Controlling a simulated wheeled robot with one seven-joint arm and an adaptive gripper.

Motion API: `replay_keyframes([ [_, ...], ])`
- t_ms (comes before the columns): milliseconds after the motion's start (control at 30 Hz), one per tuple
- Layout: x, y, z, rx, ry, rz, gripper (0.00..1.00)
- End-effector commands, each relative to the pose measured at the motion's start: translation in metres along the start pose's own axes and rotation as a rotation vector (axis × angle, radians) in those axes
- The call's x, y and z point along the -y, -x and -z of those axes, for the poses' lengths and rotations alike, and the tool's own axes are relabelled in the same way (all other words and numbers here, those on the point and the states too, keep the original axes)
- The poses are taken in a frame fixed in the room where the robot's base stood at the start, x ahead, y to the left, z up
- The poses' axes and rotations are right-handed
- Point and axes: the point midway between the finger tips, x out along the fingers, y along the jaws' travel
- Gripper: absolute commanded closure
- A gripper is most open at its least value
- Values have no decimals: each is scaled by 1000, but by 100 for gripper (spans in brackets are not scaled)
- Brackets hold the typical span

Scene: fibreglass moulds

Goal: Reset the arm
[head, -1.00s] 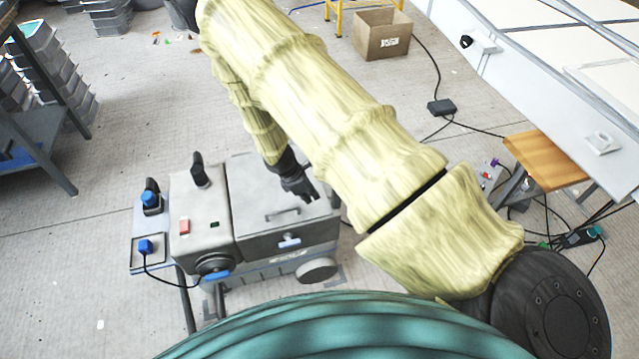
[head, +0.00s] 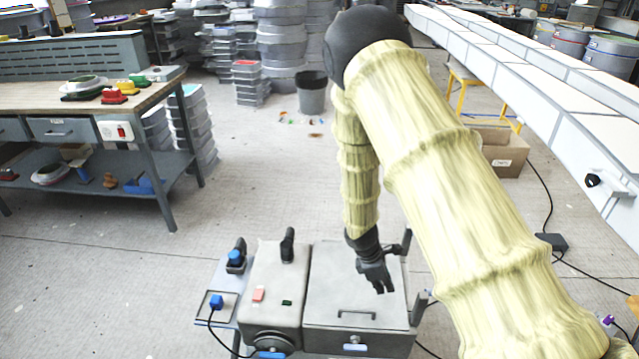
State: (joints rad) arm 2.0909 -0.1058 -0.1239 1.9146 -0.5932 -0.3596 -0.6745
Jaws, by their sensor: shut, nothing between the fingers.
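My gripper (head: 378,284) is dark and hangs at the end of my pale yellow sleeved arm. It points down over the flat lid of a grey machine (head: 330,312). Its fingers are together with nothing between them. I cannot tell how far it is above the lid. My upper arm covers the right middle of the view.
A workbench (head: 150,97) with small coloured items stands at the left. A grey bin (head: 312,95) and stacked moulds (head: 250,80) stand at the back. A cardboard box (head: 503,155) sits behind my arm. A long white table (head: 560,125) lies at the right. Floor at left centre is clear.

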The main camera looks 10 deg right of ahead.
Motion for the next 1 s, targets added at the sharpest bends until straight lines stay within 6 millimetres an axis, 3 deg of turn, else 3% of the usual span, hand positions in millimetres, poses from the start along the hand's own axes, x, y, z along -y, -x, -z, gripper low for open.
replay_keyframes([
  [133, 15, -10, 6, -27, -34, 16, 100],
  [233, 46, -31, 17, -82, -112, 50, 100],
  [400, 130, -71, 42, -210, -365, 135, 100],
  [533, 194, -91, 54, -281, -597, 197, 100],
  [700, 268, -103, 53, -324, -908, 252, 100],
  [800, 302, -105, 46, -329, -1065, 263, 100],
  [1000, 338, -103, 33, -326, -1256, 259, 100],
])
